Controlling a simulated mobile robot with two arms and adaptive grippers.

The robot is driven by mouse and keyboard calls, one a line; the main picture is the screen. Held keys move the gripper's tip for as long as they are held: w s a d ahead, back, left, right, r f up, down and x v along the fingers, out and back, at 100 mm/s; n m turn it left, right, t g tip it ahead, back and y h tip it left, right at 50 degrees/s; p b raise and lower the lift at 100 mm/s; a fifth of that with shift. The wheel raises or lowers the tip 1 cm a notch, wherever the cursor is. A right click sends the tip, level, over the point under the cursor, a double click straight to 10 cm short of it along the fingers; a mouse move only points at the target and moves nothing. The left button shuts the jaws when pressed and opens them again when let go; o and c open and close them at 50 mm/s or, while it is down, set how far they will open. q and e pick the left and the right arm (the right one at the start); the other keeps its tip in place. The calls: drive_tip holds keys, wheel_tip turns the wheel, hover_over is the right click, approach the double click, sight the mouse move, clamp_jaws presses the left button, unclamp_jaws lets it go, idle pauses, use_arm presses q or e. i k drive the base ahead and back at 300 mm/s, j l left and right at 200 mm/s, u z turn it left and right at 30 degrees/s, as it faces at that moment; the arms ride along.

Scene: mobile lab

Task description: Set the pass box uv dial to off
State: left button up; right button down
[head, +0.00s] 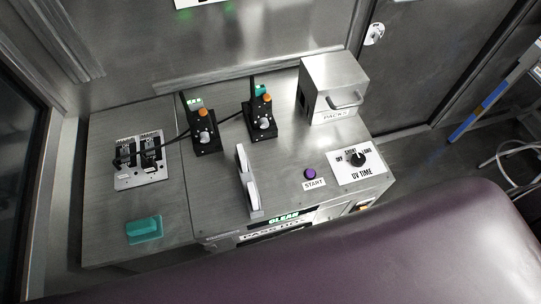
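The UV dial is a black round knob (357,159) on a white plate (364,174) marked OFF, SHORT, LONG and UV TIME, at the right front of the metal bench top in the head view. OFF is at the left of the knob, SHORT above it and LONG to the right. The knob is too small for me to tell for sure which mark it points to. The pass box front (270,232) carries a green CLEAN label and is partly hidden at its lower edge. Neither of my grippers shows in this view.
A purple START button (310,174) sits left of the dial. A metal box with a handle (333,90) stands behind it. White upright handles (247,181) and black devices with orange knobs (204,130) stand further left. A large purple rounded surface (400,250) covers the foreground.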

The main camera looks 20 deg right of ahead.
sight(357, 160)
drive_tip(key=z, duration=1.45)
